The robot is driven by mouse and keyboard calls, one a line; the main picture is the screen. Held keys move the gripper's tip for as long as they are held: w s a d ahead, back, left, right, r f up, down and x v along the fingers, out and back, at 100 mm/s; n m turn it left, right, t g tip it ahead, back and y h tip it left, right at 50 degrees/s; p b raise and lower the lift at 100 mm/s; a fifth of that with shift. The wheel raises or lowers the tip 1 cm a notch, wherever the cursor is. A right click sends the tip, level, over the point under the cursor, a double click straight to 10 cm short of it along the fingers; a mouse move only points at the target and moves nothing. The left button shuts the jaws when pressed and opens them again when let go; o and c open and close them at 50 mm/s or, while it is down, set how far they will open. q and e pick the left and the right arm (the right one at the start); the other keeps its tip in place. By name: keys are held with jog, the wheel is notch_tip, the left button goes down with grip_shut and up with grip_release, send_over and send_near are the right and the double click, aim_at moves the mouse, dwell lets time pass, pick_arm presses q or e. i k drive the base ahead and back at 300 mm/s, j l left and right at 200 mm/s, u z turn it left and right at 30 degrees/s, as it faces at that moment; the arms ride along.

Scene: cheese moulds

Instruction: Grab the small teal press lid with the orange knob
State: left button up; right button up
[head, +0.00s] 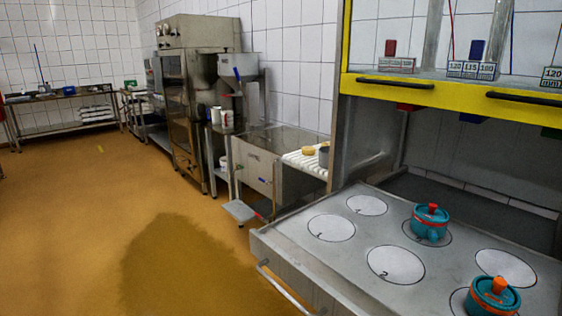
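Two teal moulds with lids stand on the grey press table (330,268) at the right. The nearer teal mould (484,308), at the bottom right, is topped by a teal lid (490,291) with an orange knob (499,284). The lower edge of this mould is cut off by the frame. The farther teal mould (431,230) has a lid with a red knob (432,207) and an orange-red part at its left side. Both lids sit on their moulds. Neither of my grippers is in view.
White circles (396,264) mark the table top, several of them empty. A yellow-framed press cabinet (420,91) with black handles and size labels overhangs the table's back. A steel sink unit (262,160) and white rack stand beyond. The ochre floor at left is open, with a dark wet-looking patch.

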aim_at(496, 290)
jog(key=z, duration=1.3)
jog(key=j, duration=0.15)
